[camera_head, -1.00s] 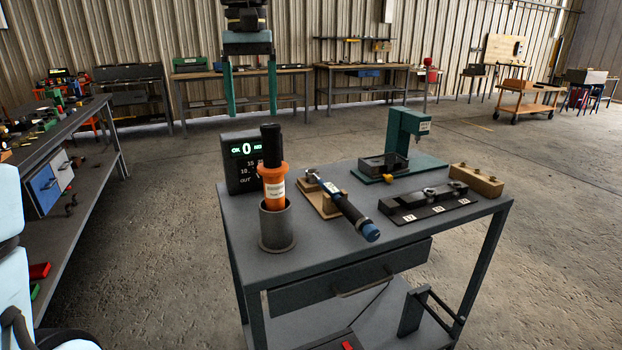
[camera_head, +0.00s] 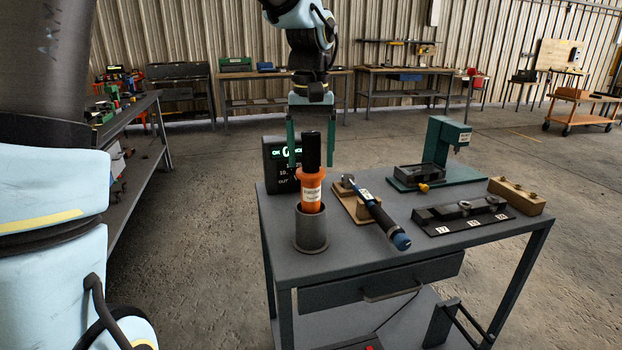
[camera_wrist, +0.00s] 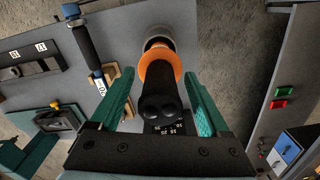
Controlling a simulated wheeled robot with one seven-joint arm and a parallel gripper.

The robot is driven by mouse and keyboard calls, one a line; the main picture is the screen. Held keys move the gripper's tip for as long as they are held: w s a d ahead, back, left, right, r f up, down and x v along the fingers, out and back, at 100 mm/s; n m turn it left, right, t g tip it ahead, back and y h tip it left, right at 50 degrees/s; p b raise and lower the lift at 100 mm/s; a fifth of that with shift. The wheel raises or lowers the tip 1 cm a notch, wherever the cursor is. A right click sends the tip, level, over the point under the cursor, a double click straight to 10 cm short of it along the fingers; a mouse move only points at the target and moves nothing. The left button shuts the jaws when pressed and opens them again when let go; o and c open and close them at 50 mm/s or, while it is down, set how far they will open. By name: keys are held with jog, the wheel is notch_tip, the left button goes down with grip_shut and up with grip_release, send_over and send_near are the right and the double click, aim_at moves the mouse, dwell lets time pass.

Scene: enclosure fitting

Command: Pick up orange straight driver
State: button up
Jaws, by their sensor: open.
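The orange straight driver (camera_head: 311,187) stands upright in a grey cylindrical holder (camera_head: 311,231) at the left front of the cart top, its black end up. My gripper (camera_head: 306,160) is open, pointing down, with its green fingers at the height of the driver's black end. In the wrist view the driver's black end (camera_wrist: 160,98) and orange collar (camera_wrist: 161,68) show between the two open fingers of my gripper (camera_wrist: 158,100). No contact with either finger is visible there. The driver's lower end is hidden inside the holder.
A display box (camera_head: 281,170) stands close behind the driver. A blue-ended tool (camera_head: 381,219) lies on a wooden rest to the right. A green press (camera_head: 446,148), a dark numbered rack (camera_head: 463,215) and a wooden block (camera_head: 517,195) stand farther right.

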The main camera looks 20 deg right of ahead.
jog(key=shift+f, duration=0.4)
jog(key=shift+c, duration=0.2)
grip_shut()
jog(key=shift+r, duration=0.1)
dwell(0.9)
